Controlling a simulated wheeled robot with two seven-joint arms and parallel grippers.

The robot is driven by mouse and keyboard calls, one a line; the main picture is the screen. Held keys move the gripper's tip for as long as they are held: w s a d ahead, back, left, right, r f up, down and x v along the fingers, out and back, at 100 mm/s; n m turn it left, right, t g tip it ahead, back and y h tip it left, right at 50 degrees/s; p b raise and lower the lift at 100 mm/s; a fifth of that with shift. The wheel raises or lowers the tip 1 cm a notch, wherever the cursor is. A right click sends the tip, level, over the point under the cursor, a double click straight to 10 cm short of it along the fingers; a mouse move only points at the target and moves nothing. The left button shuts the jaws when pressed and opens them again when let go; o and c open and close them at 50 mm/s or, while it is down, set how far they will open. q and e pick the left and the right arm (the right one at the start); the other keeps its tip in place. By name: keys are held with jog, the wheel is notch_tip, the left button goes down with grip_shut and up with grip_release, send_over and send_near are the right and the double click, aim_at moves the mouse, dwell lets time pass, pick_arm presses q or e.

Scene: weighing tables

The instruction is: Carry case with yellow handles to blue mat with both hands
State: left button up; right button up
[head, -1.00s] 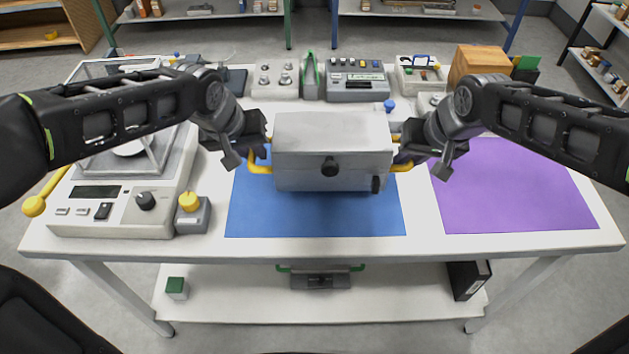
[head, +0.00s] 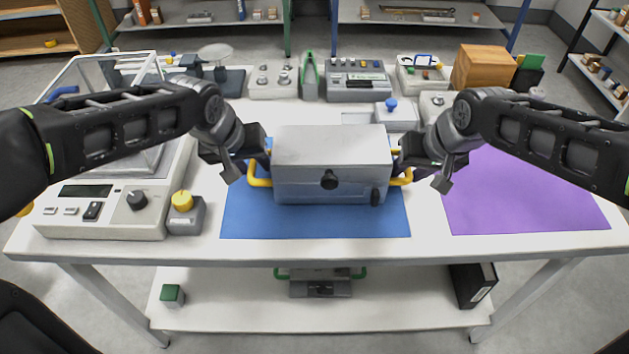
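The grey case (head: 331,147) has a yellow handle at each end and a black knob on its front. It is level over the blue mat (head: 315,224), inside the mat's left and right edges; whether its underside touches the mat is hard to tell. My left gripper (head: 257,163) is at the left yellow handle (head: 260,182), its fingers around the middle and apparently shut on it. My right gripper (head: 405,166) is likewise at the right yellow handle (head: 401,181). The fingertips are partly hidden.
A purple mat (head: 525,205) lies bare on the right. A balance (head: 108,215) and a yellow-knobbed box (head: 186,214) stand on the left. Several instruments, including a grey panel box (head: 356,82), and a wooden box (head: 484,67) line the back.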

pick_arm(q)
jog(key=shift+r, duration=0.1)
jog(key=v, duration=1.1)
jog(key=shift+s+r, duration=0.25)
jog(key=shift+r, duration=0.1)
pick_arm(e)
jog(key=shift+r, duration=0.15)
jog(key=v, duration=1.2)
